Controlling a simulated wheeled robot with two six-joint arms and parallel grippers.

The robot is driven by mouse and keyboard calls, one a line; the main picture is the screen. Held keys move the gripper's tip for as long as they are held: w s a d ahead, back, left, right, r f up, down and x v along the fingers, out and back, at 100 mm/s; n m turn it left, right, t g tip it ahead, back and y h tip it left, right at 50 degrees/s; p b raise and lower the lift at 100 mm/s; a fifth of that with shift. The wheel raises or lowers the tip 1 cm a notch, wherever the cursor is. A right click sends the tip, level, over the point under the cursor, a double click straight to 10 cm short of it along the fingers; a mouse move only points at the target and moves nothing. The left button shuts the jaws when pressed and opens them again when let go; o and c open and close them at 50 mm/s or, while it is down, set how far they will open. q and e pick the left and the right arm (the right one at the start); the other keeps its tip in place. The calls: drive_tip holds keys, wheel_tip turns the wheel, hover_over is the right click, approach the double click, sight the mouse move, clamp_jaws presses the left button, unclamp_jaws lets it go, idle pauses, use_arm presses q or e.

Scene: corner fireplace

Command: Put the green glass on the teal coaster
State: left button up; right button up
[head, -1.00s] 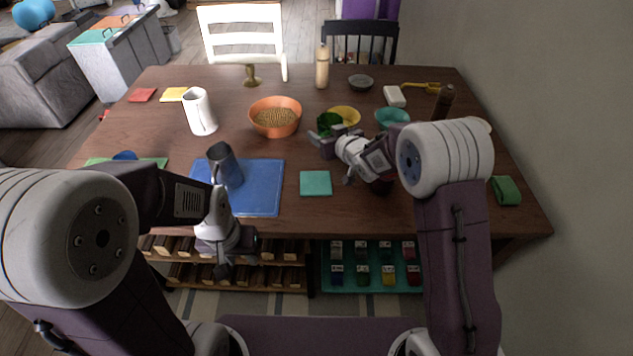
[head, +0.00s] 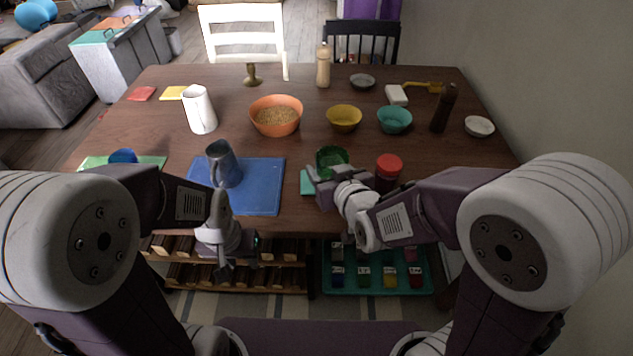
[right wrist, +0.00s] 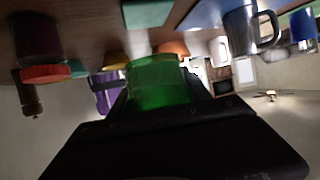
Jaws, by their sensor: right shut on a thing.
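The green glass (head: 331,157) is held in my right gripper (head: 322,174), which is shut on it. In the right wrist view the glass (right wrist: 160,80) sits between the fingers, clear of the tabletop. The teal coaster (head: 306,184) lies near the table's front, right of the blue mat; my right gripper and wrist hide most of it. It also shows in the right wrist view (right wrist: 148,13), apart from the glass. My left gripper (head: 224,264) hangs low in front of the table edge, away from the glass; I cannot tell its jaw state.
A red-lidded jar (head: 388,168) stands just right of my right gripper. A grey mug (head: 222,163) stands on the blue mat (head: 262,190). Orange (head: 276,116), yellow (head: 344,118) and teal (head: 394,120) bowls stand behind. A pepper mill (head: 444,108) is at the right.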

drive_tip(key=shift+s+a+r+n+y, duration=0.3)
drive_tip(key=shift+s+a+r+y, duration=0.1)
drive_tip(key=shift+a+r, duration=0.2)
drive_tip(key=w+f, duration=0.2)
drive_tip(key=w, duration=0.2)
drive_tip(key=w+a+f+b, duration=0.1)
drive_tip(key=w+f, duration=0.1)
drive_tip(key=w, duration=0.1)
drive_tip(key=w+a+f+b, duration=0.1)
drive_tip(key=w+f, duration=0.2)
drive_tip(key=w, duration=0.1)
drive_tip(key=shift+w+a+f, duration=0.1)
drive_tip(key=shift+w+a, duration=0.1)
drive_tip(key=shift+w, duration=0.1)
wheel_tip(320, 180, down, 4)
drive_tip(key=shift+f+b, duration=0.1)
drive_tip(key=shift+b, duration=0.7)
drive_tip(key=shift+s, duration=0.1)
drive_tip(key=o, duration=1.7)
drive_tip(key=shift+c, duration=0.2)
